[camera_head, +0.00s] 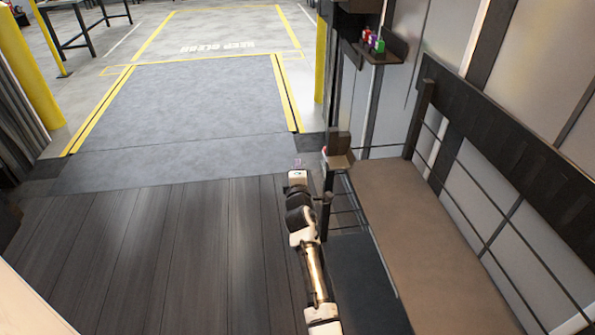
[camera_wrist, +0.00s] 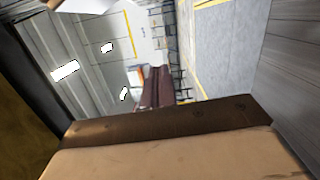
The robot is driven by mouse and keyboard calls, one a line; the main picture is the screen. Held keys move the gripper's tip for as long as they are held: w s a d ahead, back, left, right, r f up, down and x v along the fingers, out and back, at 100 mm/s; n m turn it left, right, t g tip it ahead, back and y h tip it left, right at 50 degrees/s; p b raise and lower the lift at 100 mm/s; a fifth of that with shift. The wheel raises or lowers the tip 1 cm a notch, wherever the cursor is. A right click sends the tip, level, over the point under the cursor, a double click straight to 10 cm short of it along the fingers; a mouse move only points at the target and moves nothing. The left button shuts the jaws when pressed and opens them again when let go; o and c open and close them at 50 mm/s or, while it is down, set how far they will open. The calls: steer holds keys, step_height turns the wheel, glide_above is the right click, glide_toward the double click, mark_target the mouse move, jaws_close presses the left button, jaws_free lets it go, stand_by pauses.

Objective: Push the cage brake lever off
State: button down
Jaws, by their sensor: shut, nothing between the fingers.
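The cage (camera_head: 420,240) stands at the right in the head view, with a tan shelf and dark bars. A small red piece (camera_head: 324,151) shows beside a brown bracket (camera_head: 340,158) at the cage's far left corner; I cannot tell whether it is the brake lever. My gripper (camera_head: 298,163) is small in this view, shut and empty, just left of that corner. Whether it touches anything is unclear. In the wrist view a dark brown board (camera_wrist: 170,122) and a tan surface (camera_wrist: 170,160) fill the lower part; no fingers or lever can be made out there.
Dark plank floor (camera_head: 150,260) lies open on the left. Beyond it a grey dock plate (camera_head: 190,105) with yellow edge lines leads to the warehouse floor. Yellow posts (camera_head: 321,60) flank the opening. A wall shelf (camera_head: 375,55) holds small coloured items.

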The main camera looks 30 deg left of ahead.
steer(key=shift+v, duration=1.1)
